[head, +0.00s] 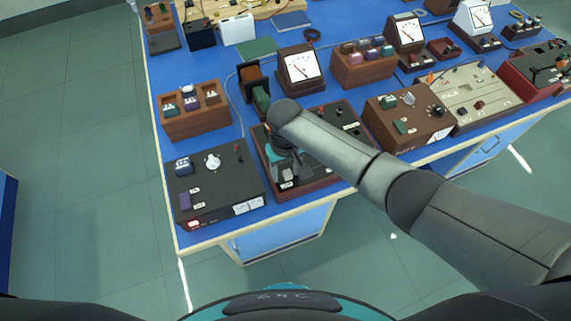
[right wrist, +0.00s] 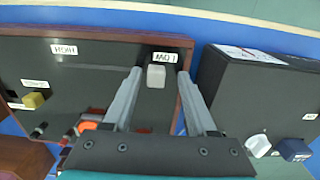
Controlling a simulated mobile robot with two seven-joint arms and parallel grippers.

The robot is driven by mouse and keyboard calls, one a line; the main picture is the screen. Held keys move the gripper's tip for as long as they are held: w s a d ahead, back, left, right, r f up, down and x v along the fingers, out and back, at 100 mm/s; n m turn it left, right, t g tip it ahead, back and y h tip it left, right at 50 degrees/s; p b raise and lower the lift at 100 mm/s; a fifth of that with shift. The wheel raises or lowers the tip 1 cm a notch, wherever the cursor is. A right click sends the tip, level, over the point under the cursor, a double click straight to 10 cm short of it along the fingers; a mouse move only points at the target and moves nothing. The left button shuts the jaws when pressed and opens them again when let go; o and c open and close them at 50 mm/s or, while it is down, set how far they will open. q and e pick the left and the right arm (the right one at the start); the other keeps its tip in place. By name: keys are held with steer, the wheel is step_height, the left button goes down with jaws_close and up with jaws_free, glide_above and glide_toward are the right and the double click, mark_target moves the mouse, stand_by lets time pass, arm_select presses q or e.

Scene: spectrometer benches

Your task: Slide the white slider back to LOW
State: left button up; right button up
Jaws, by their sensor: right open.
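The white slider (right wrist: 156,76) shows in the right wrist view on a dark panel with a reddish-brown frame (right wrist: 120,36). It stands right beside the LOW label (right wrist: 165,57); the HIGH label (right wrist: 64,49) is farther left, and both read upside down. My right gripper (right wrist: 160,75) is open, with one finger on each side of the slider and visible gaps between. In the head view my right gripper (head: 288,166) is over the same panel (head: 348,127), and my arm hides much of it. My left gripper is not in view.
A black box (head: 225,186) with a white knob (head: 212,161) stands close beside the panel. A wooden holder (head: 195,118) and a meter (head: 300,69) stand behind. A brown control box (head: 408,117) is to the right. The bench's front edge is close.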

mark_target(286, 174)
step_height(286, 174, up, 15)
steer(key=p, duration=0.3)
steer(key=shift+r, duration=0.1)
stand_by(0.4)
